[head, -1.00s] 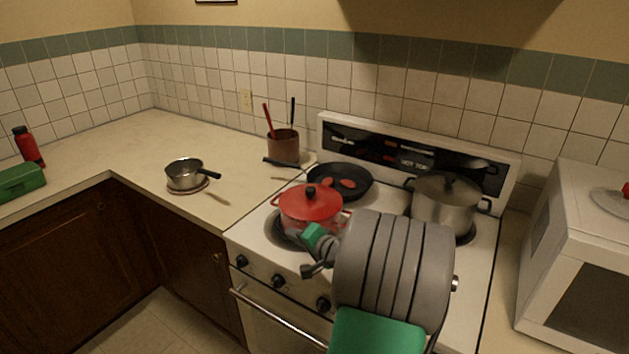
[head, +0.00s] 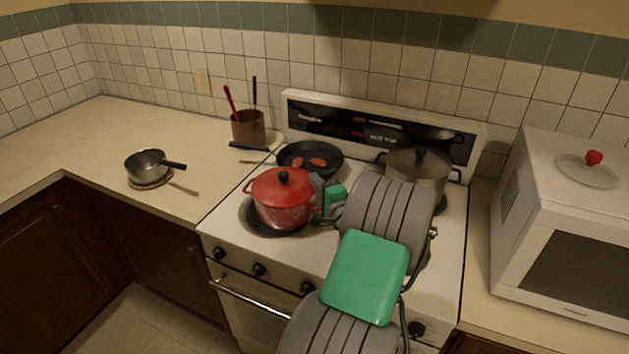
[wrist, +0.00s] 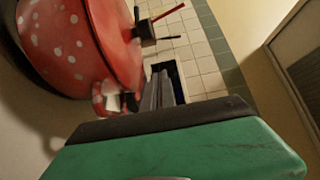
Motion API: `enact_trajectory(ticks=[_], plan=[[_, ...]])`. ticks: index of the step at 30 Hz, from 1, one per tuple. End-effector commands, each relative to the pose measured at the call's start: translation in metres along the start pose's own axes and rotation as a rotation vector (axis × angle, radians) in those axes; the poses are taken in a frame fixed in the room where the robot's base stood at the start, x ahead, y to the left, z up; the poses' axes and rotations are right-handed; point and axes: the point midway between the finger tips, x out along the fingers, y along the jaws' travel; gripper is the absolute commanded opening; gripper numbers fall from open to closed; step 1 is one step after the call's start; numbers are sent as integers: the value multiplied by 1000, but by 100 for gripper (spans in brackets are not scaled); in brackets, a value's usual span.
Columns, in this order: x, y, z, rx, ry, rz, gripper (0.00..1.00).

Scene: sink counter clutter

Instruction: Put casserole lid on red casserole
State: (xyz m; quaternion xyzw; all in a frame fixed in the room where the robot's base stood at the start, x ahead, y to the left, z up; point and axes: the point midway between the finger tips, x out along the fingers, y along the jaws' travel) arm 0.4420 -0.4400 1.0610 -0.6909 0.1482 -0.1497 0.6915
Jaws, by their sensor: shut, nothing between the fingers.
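The red casserole (head: 285,212) with white spots stands on the front left burner. A plain red lid (head: 270,184) with a black knob sits on top of it. In the wrist view the casserole (wrist: 62,48) fills the upper left, with the lid's red face (wrist: 118,35) and knob (wrist: 146,31) to its right. My gripper (head: 318,190) is beside the casserole's right side, near its right handle. In the wrist view my gripper's fingers (wrist: 162,90) are together and empty, close to a handle (wrist: 106,96). Whether they touch it I cannot tell.
A black pan (head: 311,157) sits behind the casserole. A lidded steel pot (head: 415,172) stands at the back right burner. A clear lid with a red knob (head: 590,172) lies on the microwave (head: 520,215). A small saucepan (head: 146,165) is on the left counter.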

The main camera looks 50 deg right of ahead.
Motion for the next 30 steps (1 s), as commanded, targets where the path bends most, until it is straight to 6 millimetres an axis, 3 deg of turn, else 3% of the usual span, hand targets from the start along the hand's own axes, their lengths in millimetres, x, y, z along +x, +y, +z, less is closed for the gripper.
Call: enact_trajectory(ticks=[8, 17, 30], plan=[[63, -4, 2, 0, -5, 1, 0], [50, -2, 35, 1, 1, 0, 0], [46, 0, 31, -1, 15, 0, 0]])
